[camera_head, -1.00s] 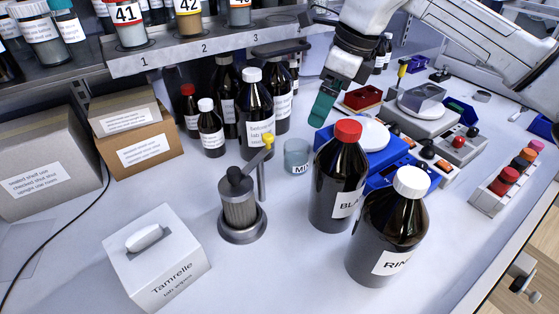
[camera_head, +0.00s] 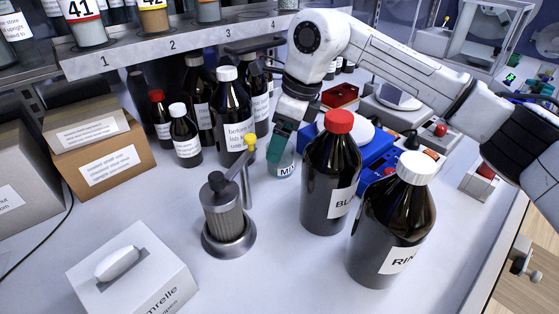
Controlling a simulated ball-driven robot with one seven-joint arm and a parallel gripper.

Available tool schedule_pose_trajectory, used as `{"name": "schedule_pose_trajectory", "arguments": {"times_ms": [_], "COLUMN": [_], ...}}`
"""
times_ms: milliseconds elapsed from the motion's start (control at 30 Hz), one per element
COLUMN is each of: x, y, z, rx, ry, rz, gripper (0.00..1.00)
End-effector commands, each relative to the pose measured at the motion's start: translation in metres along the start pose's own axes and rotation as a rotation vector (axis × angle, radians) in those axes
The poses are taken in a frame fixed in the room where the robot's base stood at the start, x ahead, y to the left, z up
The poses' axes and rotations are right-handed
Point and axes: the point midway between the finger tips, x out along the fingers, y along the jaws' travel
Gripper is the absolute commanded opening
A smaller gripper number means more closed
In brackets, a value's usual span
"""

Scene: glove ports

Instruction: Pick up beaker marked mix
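The beaker marked mix (camera_head: 285,171) is a small clear glass cup with a white label, of which "MI" can be read. It stands upright on the white bench, just left of the large brown bottle with a red cap. My gripper (camera_head: 277,150) has teal fingers and points down at the beaker. The fingers overlap the beaker's upper left part in the picture and hide its rim there. Whether they touch it, or stand around it or behind it, I cannot tell. The gap between the fingers is not visible.
The red-capped bottle (camera_head: 331,175) and white-capped bottle (camera_head: 393,222) stand to the right. A metal device with a yellow-tipped lever (camera_head: 229,218) stands front left. Several brown bottles (camera_head: 231,112) stand behind, under the numbered shelf (camera_head: 140,55). A blue device (camera_head: 377,150) sits behind the red-capped bottle.

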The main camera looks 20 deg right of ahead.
Motion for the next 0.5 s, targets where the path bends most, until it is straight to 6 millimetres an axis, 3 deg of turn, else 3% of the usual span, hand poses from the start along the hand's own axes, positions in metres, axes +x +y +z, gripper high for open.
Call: {"name": "schedule_pose_trajectory", "arguments": {"times_ms": [300, 500], "x": [0.042, 0.047], "y": [0.005, 0.005], "z": [-0.003, -0.003], "rx": [0.000, 0.000], "ry": [0.000, 0.000], "rz": [0.003, 0.001], "gripper": [0.94, 0.94]}}
